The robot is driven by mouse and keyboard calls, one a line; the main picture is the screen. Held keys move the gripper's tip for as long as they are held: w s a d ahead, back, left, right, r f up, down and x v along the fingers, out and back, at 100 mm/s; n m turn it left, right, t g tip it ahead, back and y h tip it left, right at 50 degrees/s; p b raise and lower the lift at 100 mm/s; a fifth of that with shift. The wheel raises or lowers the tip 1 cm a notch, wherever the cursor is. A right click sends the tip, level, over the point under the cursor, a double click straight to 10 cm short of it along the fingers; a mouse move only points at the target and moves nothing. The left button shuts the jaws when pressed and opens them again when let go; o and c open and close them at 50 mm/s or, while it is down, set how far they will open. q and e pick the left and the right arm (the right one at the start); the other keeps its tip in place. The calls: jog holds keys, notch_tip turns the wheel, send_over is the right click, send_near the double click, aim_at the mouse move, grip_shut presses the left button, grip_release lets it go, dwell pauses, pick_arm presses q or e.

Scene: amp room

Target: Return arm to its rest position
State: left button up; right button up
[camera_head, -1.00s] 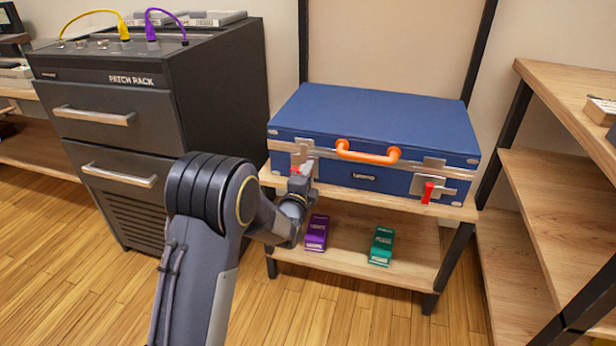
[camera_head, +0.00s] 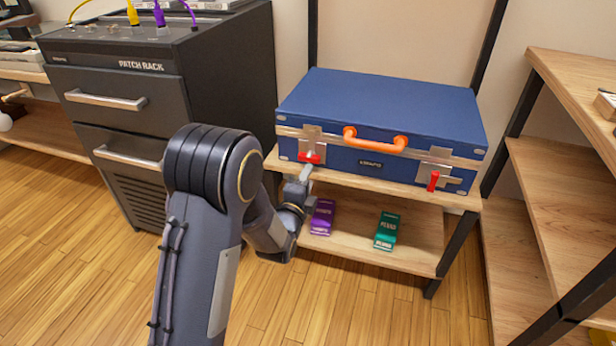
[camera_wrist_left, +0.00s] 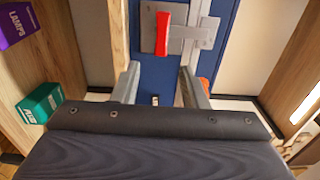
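My left gripper (camera_head: 303,176) is in front of the shelf, just below the left latch (camera_head: 309,157) of the blue case (camera_head: 380,105). In the left wrist view its two fingers (camera_wrist_left: 160,82) stand apart with nothing between them, so it is open. A red latch tab (camera_wrist_left: 163,33) on a silver plate shows beyond the fingertips, apart from them. In the head view the left latch's red tab sticks outward, and the right latch's red tab (camera_head: 433,181) hangs down. The case lid is closed. My right gripper is not in view.
The black patch rack (camera_head: 130,100) stands left, a wooden shelf unit (camera_head: 560,190) right. The wooden floor in front is clear.

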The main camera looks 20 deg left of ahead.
pick_arm(q)
jog(key=s+a+r+n+g, duration=0.3)
jog(key=s+n, duration=0.2)
jog(key=n, duration=0.1)
jog(key=s+a+r+n+g, duration=0.2)
jog(key=s+a+n+g, duration=0.1)
jog(key=s+n, duration=0.25)
jog(key=s+d+r+n+g+h+p, duration=0.2)
jog(key=s+n+g, duration=0.55)
jog(key=s, duration=1.85)
notch_tip(320, 180, up, 37)
jog(key=d+n+t+h+p, duration=0.1)
jog(key=p, duration=3.6)
jog(key=shift+s+d+p, duration=0.15)
jog(key=shift+d+p, duration=0.05)
jog(key=shift+p, duration=0.2)
